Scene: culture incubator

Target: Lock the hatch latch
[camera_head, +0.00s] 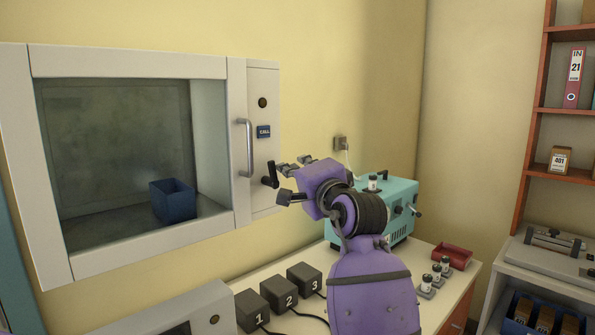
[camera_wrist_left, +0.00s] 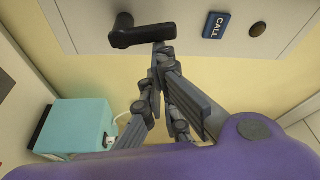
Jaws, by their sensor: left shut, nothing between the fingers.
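The hatch (camera_head: 135,66) is a white-framed window on the left wall with a grey bar handle (camera_head: 247,148) on its right side. Its frame looks flush with the side panel (camera_head: 262,95). The black hatch latch (camera_head: 271,170) sits low on that panel, and shows large at the top of the left wrist view (camera_wrist_left: 140,37). My left gripper (camera_head: 282,172) is shut and empty beside the latch; its fingertips (camera_wrist_left: 160,52) overlap the latch's edge in the wrist view. I cannot tell whether they touch it. My right gripper is not in view.
A blue bin (camera_head: 172,203) stands inside the hatch. A CALL plate (camera_head: 264,131) and a dark round knob (camera_head: 262,102) are above the latch. A teal device (camera_head: 400,190), numbered grey blocks (camera_head: 279,292) and a red tray (camera_head: 453,256) are on the bench below.

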